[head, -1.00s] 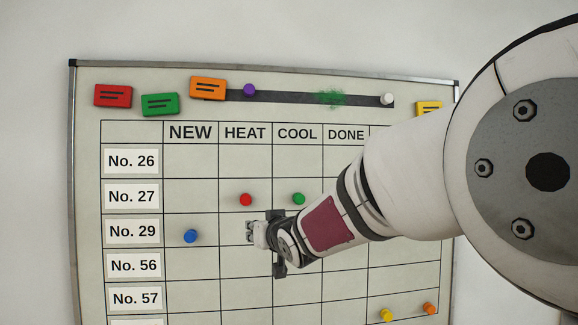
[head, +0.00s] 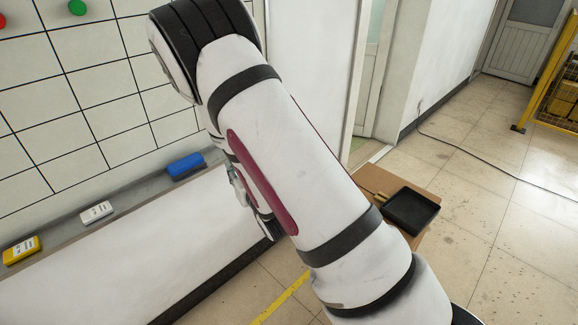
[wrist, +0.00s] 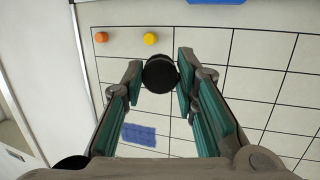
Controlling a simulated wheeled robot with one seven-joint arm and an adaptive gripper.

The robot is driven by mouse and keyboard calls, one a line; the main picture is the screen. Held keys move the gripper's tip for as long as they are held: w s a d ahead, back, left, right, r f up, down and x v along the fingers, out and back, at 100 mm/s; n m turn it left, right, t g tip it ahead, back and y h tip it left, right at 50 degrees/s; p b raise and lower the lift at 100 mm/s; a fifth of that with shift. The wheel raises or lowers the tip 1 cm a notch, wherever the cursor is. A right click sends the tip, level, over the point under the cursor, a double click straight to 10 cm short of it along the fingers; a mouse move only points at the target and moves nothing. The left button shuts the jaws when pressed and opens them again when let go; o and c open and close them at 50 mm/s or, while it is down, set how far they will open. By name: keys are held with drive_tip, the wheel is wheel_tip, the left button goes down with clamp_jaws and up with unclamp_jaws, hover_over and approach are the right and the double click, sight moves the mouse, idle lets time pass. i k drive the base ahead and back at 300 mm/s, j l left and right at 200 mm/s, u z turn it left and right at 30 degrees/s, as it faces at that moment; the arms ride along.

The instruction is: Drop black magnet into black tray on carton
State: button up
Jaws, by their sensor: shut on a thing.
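The black magnet (wrist: 160,73) is a round black disc. It sits between the two fingertips of my gripper (wrist: 160,80) in the wrist view, and the gripper is shut on it. In the head view my arm hides most of the gripper, and the magnet does not show there. The black tray (head: 411,210) is shallow and square. It rests on a brown carton (head: 407,178) on the floor, to the right of my arm in the head view and well apart from my gripper.
The whiteboard (head: 100,115) fills the left. Its ledge holds a blue eraser (head: 186,165), a white eraser (head: 97,212) and a yellow one (head: 21,250). Orange (wrist: 101,38) and yellow (wrist: 150,39) magnets show in the wrist view. A yellow barrier (head: 556,90) stands far right; floor between is mostly clear.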

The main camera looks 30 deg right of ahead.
sight(413, 214)
drive_tip(key=z, duration=1.3)
